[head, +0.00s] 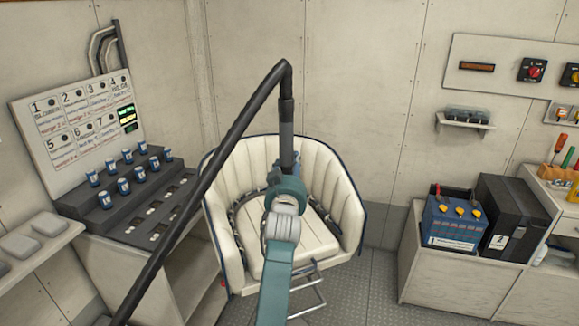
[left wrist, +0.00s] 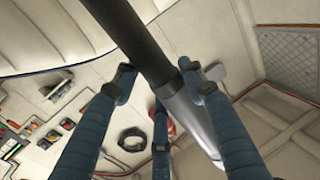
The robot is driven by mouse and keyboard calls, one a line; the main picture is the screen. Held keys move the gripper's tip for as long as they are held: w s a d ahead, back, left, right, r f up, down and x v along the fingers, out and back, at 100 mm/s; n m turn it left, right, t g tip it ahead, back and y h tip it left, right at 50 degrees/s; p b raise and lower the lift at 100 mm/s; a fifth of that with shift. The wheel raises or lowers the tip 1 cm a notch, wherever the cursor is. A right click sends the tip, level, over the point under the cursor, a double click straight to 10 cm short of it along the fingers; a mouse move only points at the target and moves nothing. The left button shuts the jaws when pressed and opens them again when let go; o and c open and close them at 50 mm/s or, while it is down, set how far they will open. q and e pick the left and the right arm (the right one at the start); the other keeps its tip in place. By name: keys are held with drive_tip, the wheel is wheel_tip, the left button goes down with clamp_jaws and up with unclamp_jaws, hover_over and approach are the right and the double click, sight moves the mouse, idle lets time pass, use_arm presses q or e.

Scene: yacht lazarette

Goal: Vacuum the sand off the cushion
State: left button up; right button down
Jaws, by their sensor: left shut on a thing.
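The cushion (head: 300,248) is the cream seat pad of a tub-shaped chair (head: 331,170) with a blue edge. I cannot make out sand on it at this size. My left gripper (head: 286,187) is in front of the chair back, above the pad. It is shut on the grey vacuum wand (head: 287,125), which stands upright with its black hose (head: 215,165) looping from its top down to the lower left. The wand's lower end is hidden behind my gripper. In the left wrist view, the blue fingers close around the wand (left wrist: 196,112). My right gripper is not in view.
Dark belts (head: 241,232) lie at the chair's sides. A stepped rack of several cans (head: 125,187) stands left, below a numbered board (head: 85,125). A blue battery (head: 453,222) and a black box (head: 510,215) sit on a right bench. Grey floor (head: 365,285) is clear between chair and bench.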

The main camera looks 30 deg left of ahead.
sight(289, 143)
use_arm(q)
drive_tip(key=shift+r, duration=0.1)
idle(0.3)
wheel_tip(289, 143, up, 8)
drive_tip(key=p, duration=0.7)
drive_tip(key=shift+r, duration=0.1)
idle(0.3)
